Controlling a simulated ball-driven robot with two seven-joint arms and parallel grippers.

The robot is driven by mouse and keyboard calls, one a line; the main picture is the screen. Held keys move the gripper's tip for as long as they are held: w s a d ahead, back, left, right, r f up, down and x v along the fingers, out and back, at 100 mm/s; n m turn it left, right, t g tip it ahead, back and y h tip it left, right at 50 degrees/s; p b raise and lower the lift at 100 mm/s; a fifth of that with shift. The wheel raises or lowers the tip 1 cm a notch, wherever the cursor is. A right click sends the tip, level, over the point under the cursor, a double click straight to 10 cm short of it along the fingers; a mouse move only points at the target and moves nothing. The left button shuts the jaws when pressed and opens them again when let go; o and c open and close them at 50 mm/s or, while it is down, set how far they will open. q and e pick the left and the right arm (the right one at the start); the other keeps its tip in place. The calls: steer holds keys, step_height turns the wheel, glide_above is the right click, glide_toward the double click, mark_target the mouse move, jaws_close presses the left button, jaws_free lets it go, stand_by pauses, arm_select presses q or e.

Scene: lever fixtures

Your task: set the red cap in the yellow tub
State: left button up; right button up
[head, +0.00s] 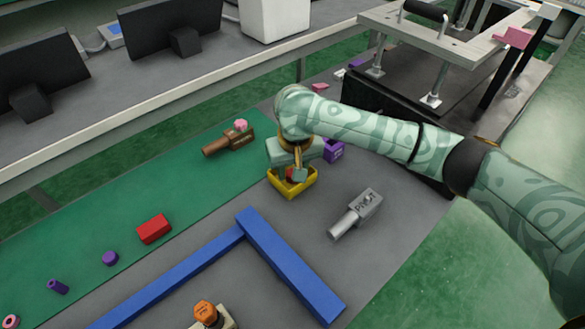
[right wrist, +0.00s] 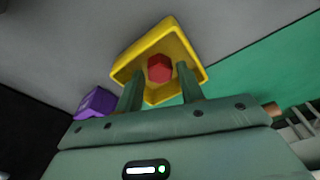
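The yellow tub (head: 292,190) stands on the grey surface below my right gripper (head: 298,174) in the head view. The red cap (right wrist: 159,68) is inside the yellow tub (right wrist: 183,48) in the right wrist view. My right gripper (right wrist: 160,72) points into the tub with its two fingers apart, one on each side of the cap, with a gap on both sides. In the head view the cap is mostly hidden behind the gripper. Whether the cap touches the tub floor is hard to tell. My left gripper is not in view.
A purple block (head: 334,150) stands close beside the tub. A grey PIVOT piece (head: 358,212) lies to its right and a brown piece (head: 230,142) to its left. Blue bars (head: 290,265) lie in front. A red block (head: 154,229) is on the green mat.

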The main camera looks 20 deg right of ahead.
arm_select(q)
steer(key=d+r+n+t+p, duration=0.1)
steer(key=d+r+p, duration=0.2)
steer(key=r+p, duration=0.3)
steer(key=p, duration=0.3)
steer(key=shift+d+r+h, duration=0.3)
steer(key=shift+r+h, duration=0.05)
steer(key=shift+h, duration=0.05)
